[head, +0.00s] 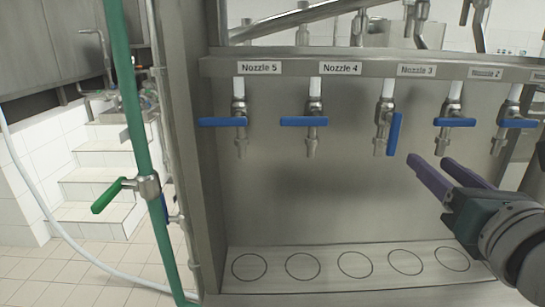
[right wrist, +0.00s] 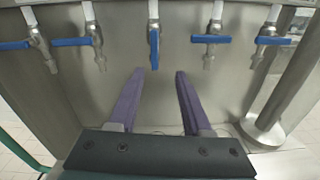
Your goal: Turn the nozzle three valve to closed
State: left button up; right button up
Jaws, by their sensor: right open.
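The nozzle three valve is a steel tap with a blue handle (head: 394,134) under the "Nozzle 3" label (head: 416,71). Its handle hangs straight down, along the pipe. In the right wrist view the handle (right wrist: 154,50) points toward the camera, centred above the space between the fingers. My right gripper (head: 444,168) is open and empty, with purple fingers, below and to the right of this handle in the head view. In the right wrist view the gripper (right wrist: 160,75) appears apart from the handle. My left gripper is not in view.
Neighbouring valves have blue handles set sideways: nozzle 5 (head: 222,122), nozzle 4 (head: 304,121), nozzle 2 (head: 455,122) and the far right one (head: 518,124). Below is a steel shelf (head: 330,263) with empty marked circles. A green pipe (head: 134,110) stands at left.

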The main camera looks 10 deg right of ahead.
aim_at(395, 138)
jog(key=shift+n+y, duration=0.3)
jog(key=shift+n, duration=0.5)
jog(key=x, duration=1)
jog(key=shift+w+a+p, duration=0.25)
jog(key=shift+w+p, duration=0.1)
jog(key=shift+p, duration=0.05)
jog(key=shift+c, duration=0.3)
grip_shut()
